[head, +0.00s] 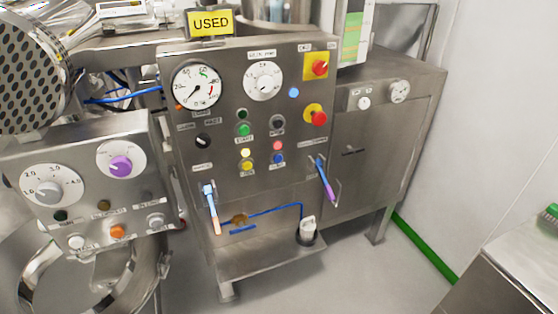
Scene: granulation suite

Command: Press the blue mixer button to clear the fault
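A grey metal control panel (225,100) stands in the middle of the head view. A dark blue button (278,158) sits low on it, just below a pink-red round lamp (277,145) and right of a yellow button (247,166). A lighter blue round element (293,92) sits higher, right of a white dial (263,81). The small labels are too blurred to read, so I cannot tell which blue one is marked mixer. Neither gripper shows in the view, and nothing covers the blue button.
Two red knobs on yellow plates (316,66) are on the panel's right side. Two coloured handles (324,178) stick out at its lower front. A second panel with a purple knob (121,167) stands left. A steel surface (525,255) is at lower right, with clear floor between.

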